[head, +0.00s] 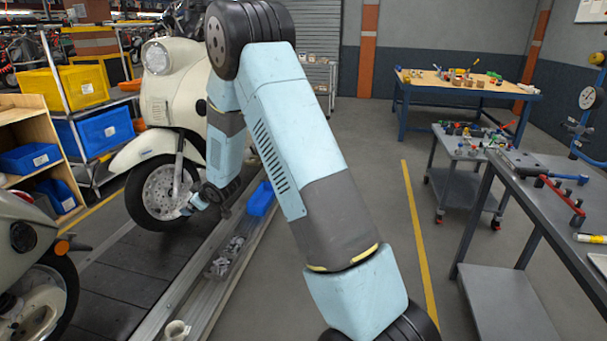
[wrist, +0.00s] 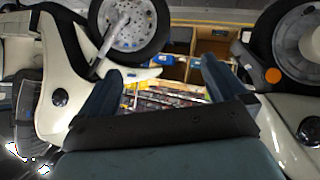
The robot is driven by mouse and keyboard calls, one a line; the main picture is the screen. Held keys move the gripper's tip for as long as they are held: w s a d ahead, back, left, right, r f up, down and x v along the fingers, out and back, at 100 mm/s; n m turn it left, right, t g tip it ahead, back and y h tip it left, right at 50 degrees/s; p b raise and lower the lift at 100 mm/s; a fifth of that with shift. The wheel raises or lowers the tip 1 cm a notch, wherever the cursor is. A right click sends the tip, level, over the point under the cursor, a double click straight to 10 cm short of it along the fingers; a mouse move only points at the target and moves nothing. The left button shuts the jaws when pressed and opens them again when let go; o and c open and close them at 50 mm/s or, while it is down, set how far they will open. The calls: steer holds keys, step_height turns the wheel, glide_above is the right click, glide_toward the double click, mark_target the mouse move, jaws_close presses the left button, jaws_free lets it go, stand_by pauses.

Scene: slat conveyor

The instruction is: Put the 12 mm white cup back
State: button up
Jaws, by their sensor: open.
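A small white cup (head: 177,331) stands on the ledge along the conveyor, at the bottom edge of the head view, partly cut off. I cannot read any marking on it. My gripper (head: 195,204) is beside the front wheel of the farther scooter, well beyond the cup and above the conveyor. In the wrist view my gripper (wrist: 164,70) has its two dark fingers wide apart with nothing between them. The cup is not seen in the wrist view.
The farther cream scooter (head: 158,148) and the nearer scooter (head: 30,285) stand on the slat conveyor (head: 130,268). A blue bin (head: 261,198) and small metal parts (head: 226,258) are on the ledge.

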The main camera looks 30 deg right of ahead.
steer(key=s+d+r+m+h, duration=0.2)
steer(key=s+d+r, duration=0.2)
steer(key=s+r, duration=0.3)
steer(key=s+d+r+m+g+h, duration=0.1)
steer(key=s+d+r+m, duration=0.1)
steer(key=s+d+r, duration=0.45)
steer(key=s+d+r+m+h, duration=0.15)
steer(key=s+r, duration=0.25)
steer(key=r, duration=0.5)
steer(key=s+d+r+m+g, duration=0.1)
steer(key=s+d+r+m, duration=0.1)
steer(key=s, duration=1.3)
steer(key=s+d+r+m+g, duration=0.2)
steer(key=s+r, duration=0.1)
steer(key=s, duration=1.1)
steer(key=shift+s+r+g, duration=0.2)
steer(key=shift+s+g, duration=0.1)
steer(key=shift+s, duration=0.05)
